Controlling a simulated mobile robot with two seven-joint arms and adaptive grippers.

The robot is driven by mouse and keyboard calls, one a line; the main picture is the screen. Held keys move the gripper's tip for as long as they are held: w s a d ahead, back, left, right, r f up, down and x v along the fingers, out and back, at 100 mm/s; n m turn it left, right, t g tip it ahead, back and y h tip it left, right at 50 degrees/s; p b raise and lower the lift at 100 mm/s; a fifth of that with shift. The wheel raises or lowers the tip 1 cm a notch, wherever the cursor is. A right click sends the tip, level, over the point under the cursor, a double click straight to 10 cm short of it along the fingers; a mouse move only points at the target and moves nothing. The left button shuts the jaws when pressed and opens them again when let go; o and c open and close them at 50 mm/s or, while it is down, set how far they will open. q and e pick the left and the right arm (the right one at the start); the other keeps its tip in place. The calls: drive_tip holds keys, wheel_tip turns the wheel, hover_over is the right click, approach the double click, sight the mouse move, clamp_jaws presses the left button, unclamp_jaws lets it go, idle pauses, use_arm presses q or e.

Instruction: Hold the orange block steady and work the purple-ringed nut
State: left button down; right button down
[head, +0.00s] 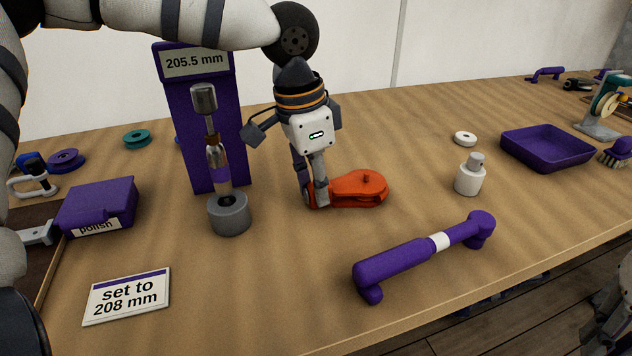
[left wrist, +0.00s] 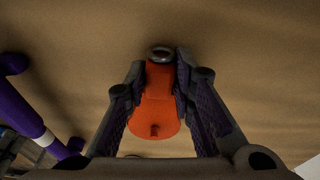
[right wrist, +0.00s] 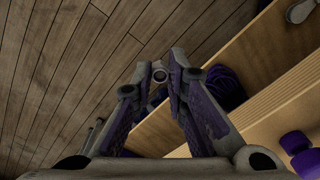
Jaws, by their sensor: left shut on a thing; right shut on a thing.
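The orange block (head: 360,187) lies on the table right of the upright post, with a small knob on top. My left gripper (head: 316,196) points down, shut on its narrow end; the left wrist view shows the orange block (left wrist: 157,110) between the fingers, with a metal ring at its end. My right gripper (right wrist: 160,80) is away from these, closed on a small grey round-ended piece that I cannot identify.
A purple display stand (head: 180,120) reads 205.5 mm; a card (head: 127,296) says "set to 208 mm". A purple tool (head: 395,267) lies in front. A white bottle (head: 470,178) and purple tray (head: 548,148) are right. A "polish" box (head: 98,203) is left.

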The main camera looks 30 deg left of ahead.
use_arm(q)
drive_tip(key=shift+f, duration=0.15)
drive_tip(key=c, duration=1.3)
unclamp_jaws()
wheel_tip(320, 180, up, 12)
drive_tip(key=s+a, duration=0.1)
drive_tip(key=shift+s, duration=0.2)
